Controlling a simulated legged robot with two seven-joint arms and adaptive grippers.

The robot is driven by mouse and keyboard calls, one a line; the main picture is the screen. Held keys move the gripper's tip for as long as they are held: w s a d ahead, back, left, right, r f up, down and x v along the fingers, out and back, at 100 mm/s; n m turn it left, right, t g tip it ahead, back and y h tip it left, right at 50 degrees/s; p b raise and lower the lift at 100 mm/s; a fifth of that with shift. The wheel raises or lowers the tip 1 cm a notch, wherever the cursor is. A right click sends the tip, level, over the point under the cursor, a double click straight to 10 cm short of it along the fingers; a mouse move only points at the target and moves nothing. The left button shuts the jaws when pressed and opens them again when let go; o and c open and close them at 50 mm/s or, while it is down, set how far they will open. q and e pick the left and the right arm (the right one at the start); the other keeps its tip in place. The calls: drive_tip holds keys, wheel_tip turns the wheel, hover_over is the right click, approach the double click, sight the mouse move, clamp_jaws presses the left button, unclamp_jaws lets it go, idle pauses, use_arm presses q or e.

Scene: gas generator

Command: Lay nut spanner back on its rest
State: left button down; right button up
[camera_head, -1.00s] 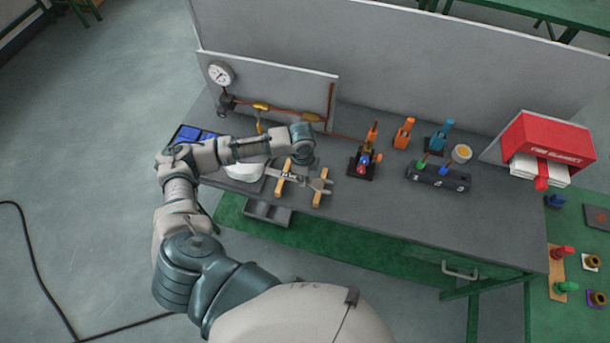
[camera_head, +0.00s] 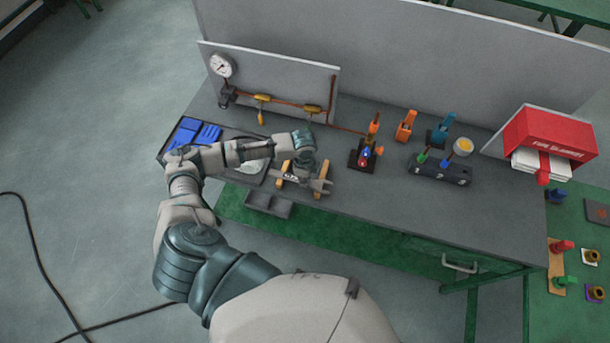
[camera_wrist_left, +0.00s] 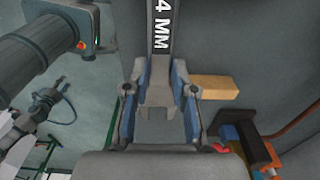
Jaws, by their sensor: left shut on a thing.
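The nut spanner (camera_head: 319,185) is a grey steel tool with an open jaw at its right end in the head view. It lies across or just over the two wooden bars of its rest (camera_head: 318,192); I cannot tell whether it touches them. My left gripper (camera_head: 297,172) is over the spanner's handle and hides part of it. In the left wrist view, my left gripper (camera_wrist_left: 160,78) has its blue-padded fingers on either side of the spanner's dark shaft (camera_wrist_left: 161,35), marked "4 MM". One wooden bar (camera_wrist_left: 214,87) shows beside it.
A small valve stand (camera_head: 364,155) is right of the rest, with a dark block (camera_head: 440,170) of coloured tools beyond. A gauge panel (camera_head: 285,85) stands behind. Bare bench top (camera_head: 385,205) lies at front right.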

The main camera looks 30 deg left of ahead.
use_arm(q)
drive_tip(key=c, duration=0.9)
unclamp_jaws()
drive_tip(key=shift+o, duration=0.2)
wheel_tip(320, 180, up, 12)
drive_tip(key=shift+a, duration=0.25)
drive_tip(key=shift+d+f, duration=0.1)
drive_tip(key=shift+f, duration=0.05)
